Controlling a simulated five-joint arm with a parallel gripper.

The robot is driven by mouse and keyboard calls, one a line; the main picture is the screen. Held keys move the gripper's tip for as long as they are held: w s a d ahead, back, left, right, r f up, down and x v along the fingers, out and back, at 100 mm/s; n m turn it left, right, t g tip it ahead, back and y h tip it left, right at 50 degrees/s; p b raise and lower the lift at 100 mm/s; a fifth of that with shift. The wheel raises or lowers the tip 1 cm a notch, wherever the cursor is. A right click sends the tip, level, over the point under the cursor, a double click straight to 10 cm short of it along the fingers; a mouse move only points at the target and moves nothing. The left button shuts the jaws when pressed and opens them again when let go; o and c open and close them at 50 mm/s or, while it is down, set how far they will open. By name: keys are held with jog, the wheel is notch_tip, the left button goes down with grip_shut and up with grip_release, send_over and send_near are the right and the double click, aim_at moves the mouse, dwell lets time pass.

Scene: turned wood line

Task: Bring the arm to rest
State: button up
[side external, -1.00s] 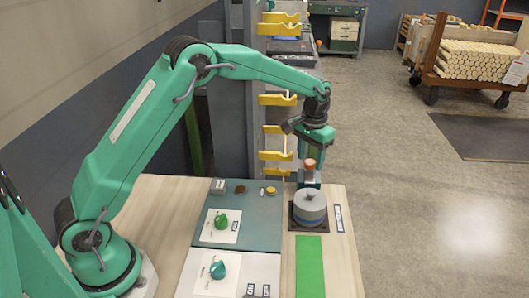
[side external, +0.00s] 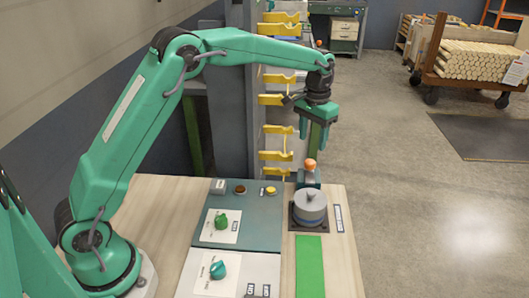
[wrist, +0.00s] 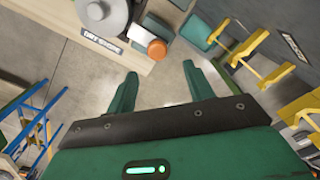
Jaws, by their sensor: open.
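My gripper (side external: 318,132) is open and empty, raised above the far end of the workbench. Its two green fingers point down in the side view, and in the wrist view my gripper (wrist: 160,85) shows its fingers spread apart with bare floor between them. Below it stands a teal fixture with an orange round knob (side external: 310,164), clear of the fingers. The orange knob also shows in the wrist view (wrist: 157,49). A grey round lidded pot (side external: 310,208) sits on a dark square base nearer the camera, and shows at the wrist view's top (wrist: 103,14).
A green strip (side external: 310,262) lies at right. Yellow brackets (side external: 276,156) line a post behind the bench. A log cart (side external: 475,62) stands far off.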

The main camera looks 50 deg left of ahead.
jog(key=shift+r, duration=0.45)
jog(key=shift+s+r, duration=0.3)
jog(key=shift+r, duration=0.05)
jog(key=s+a+r+t, duration=0.1)
jog(key=s+r, duration=0.4)
jog(key=s, duration=0.2)
jog(key=s+a+r+t, duration=0.1)
jog(key=s+r+t, duration=0.1)
jog(key=s+r, duration=0.5)
jog(key=s+f+t, duration=0.1)
jog(key=s+f, duration=0.1)
jog(key=s, duration=0.7)
jog(key=s+a+f+t, duration=0.1)
jog(key=s+f, duration=0.2)
jog(key=s, duration=0.7)
jog(key=shift+s+a+t, duration=0.15)
jog(key=shift+a+t, duration=0.05)
jog(key=shift+t, duration=0.1)
